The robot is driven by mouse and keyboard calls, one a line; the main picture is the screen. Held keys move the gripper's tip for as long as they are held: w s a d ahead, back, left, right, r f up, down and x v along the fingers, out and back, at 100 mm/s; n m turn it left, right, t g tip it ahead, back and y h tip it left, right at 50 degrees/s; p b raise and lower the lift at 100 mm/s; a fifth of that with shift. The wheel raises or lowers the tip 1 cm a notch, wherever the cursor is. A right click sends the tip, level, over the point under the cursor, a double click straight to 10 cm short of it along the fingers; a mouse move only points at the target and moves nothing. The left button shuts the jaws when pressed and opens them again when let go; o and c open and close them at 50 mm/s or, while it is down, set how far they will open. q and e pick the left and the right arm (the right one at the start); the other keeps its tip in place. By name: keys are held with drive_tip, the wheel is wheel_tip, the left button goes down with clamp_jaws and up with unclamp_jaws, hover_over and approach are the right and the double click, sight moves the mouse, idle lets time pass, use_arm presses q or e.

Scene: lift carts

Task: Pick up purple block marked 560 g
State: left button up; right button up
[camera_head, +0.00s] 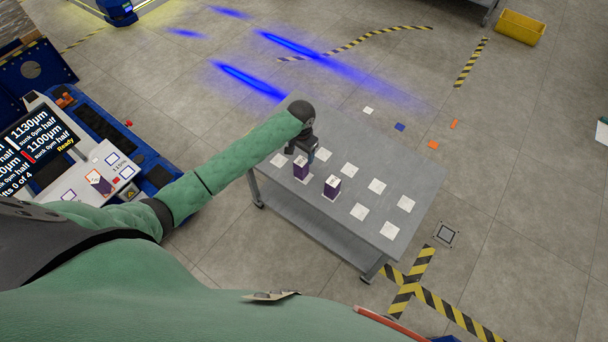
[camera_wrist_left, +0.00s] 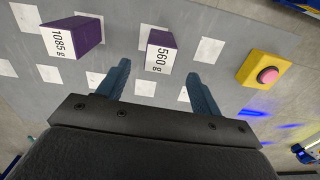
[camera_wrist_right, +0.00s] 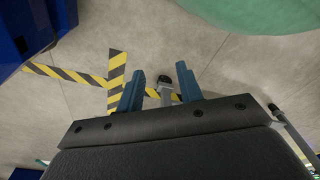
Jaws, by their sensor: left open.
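The purple block marked 560 g (camera_wrist_left: 160,52) has a white labelled face and stands on the grey cart top (camera_head: 405,160). In the left wrist view it lies ahead of the fingers, in line with the gap between them. In the head view I take it to be the block (camera_head: 301,170) nearest the gripper. My left gripper (camera_wrist_left: 158,72) is open and empty, and in the head view it is just behind and above that block (camera_head: 308,147). My right gripper (camera_wrist_right: 158,76) is open and empty over the floor, out of the head view.
A purple block marked 1085 g (camera_wrist_left: 76,38) stands beside it. A yellow box with a red button (camera_wrist_left: 264,70) is on the other side. White squares (camera_head: 360,212) dot the cart top. A blue console with screen (camera_head: 40,145) is at left, holding another block (camera_head: 98,182).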

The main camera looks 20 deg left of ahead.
sight(301, 161)
use_arm(q)
drive_tip(key=shift+a+f, duration=0.15)
drive_tip(key=shift+a, duration=0.05)
drive_tip(key=shift+d+f+p, duration=0.25)
drive_tip(key=shift+f+p, duration=0.1)
drive_tip(key=shift+f, duration=0.4)
drive_tip(key=shift+a+f, duration=0.1)
drive_tip(key=shift+f, duration=0.5)
drive_tip(key=shift+f+p, duration=0.25)
drive_tip(key=shift+p, duration=0.2)
wheel_tip(301, 161, down, 4)
drive_tip(key=shift+s+r+p, duration=0.15)
drive_tip(key=shift+r+p, duration=0.1)
drive_tip(key=shift+p, duration=0.65)
drive_tip(key=shift+f, duration=0.5)
drive_tip(key=shift+r, duration=0.1)
clamp_jaws()
use_arm(e)
drive_tip(key=shift+t, duration=0.5)
drive_tip(key=s+d+f, duration=0.1)
drive_tip(key=f, duration=0.1)
drive_tip(key=s+d+f, duration=0.1)
drive_tip(key=s+f, duration=0.1)
drive_tip(key=shift+s+d, duration=0.2)
drive_tip(key=shift+s, duration=0.1)
